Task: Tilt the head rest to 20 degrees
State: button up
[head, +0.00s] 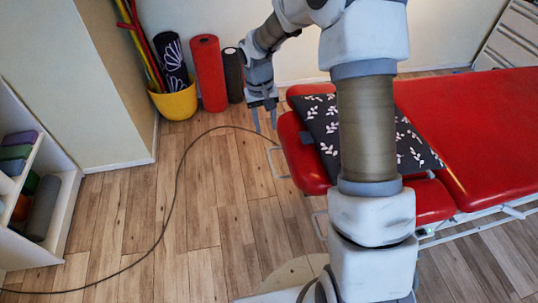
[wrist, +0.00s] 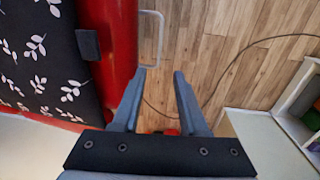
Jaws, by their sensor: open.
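The red head rest (head: 297,150) is at the near left end of the red treatment table (head: 470,125). A dark pillow with white leaves (head: 325,125) lies over it. A pale metal loop handle (head: 274,162) sticks out from its left edge. In the wrist view the head rest (wrist: 118,45) runs down the left, with the loop handle (wrist: 159,38) beyond my fingertips. My gripper (head: 264,120) is open and empty, above and just beyond the head rest's left end. In the wrist view its fingers (wrist: 157,75) are apart, with floor between them. The handle is not between the fingers.
A second pale loop (head: 319,224) sits lower at the table's near side. A dark cable (head: 180,180) curves across the wooden floor. A yellow bucket (head: 175,102) and red roll (head: 209,75) stand at the back. A white shelf (head: 60,215) is at left.

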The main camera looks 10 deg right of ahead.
aim_at(271, 161)
jog(key=f, duration=0.5)
jog(key=d+f, duration=0.1)
jog(key=f, duration=0.9)
jog(key=shift+d+f, duration=0.2)
jog(key=shift+f, duration=0.2)
grip_shut()
dwell(0.5)
